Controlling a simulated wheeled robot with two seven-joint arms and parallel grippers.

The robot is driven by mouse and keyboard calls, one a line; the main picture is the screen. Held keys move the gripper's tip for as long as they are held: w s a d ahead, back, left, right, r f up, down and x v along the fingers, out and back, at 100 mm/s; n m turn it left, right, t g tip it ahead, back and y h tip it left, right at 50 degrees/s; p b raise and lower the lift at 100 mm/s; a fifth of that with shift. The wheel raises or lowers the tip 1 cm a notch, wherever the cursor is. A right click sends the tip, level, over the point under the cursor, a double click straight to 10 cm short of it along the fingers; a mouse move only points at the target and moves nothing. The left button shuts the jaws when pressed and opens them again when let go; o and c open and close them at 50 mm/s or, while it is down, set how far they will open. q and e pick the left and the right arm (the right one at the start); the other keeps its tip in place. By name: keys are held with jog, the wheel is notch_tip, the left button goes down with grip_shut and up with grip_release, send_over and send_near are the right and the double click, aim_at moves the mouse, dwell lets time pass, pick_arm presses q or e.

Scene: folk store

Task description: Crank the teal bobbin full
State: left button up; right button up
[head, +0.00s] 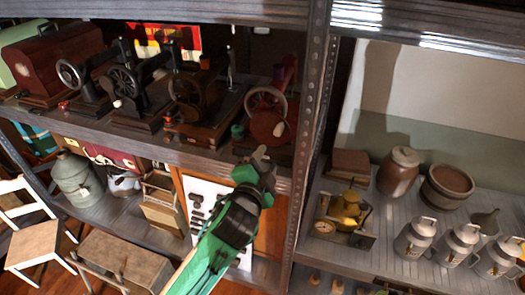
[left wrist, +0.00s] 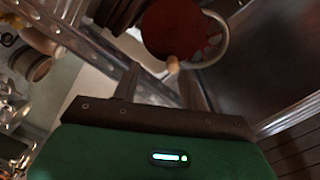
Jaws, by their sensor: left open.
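A bobbin winder with a red disc (head: 268,125), a pale spoked wheel and a light wooden crank knob (head: 279,129) stands at the right end of the upper shelf. A small teal piece (head: 237,131), which may be the bobbin, sits at its left; its thread is too small to make out. My left gripper (head: 259,161) is open and empty, just below and in front of the winder, apart from the knob. In the left wrist view the red disc (left wrist: 170,28) and the knob (left wrist: 173,64) show beyond the green gripper body. My right gripper is out of view.
Several black sewing machines (head: 125,85) line the shelf to the left. A metal post (head: 308,120) stands close right of the winder. The shelf's front edge (head: 180,152) runs below it. Pots, a brass device (head: 345,210) and milk cans (head: 415,237) stand on the right shelf.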

aim_at(277, 134)
pick_arm(q)
jog(key=shift+t, duration=0.3)
jog(key=w+d+r+b, duration=0.1)
jog(key=w, duration=0.1)
jog(key=w+d+r+b, duration=0.1)
jog(key=w, duration=0.2)
jog(key=w+d+r+b, duration=0.1)
jog(key=w, duration=0.2)
jog(key=shift+w, duration=0.15)
jog(key=shift+w+p, duration=0.1)
jog(key=shift+p, duration=0.2)
jog(key=shift+c, duration=0.4)
jog(key=c, duration=0.7)
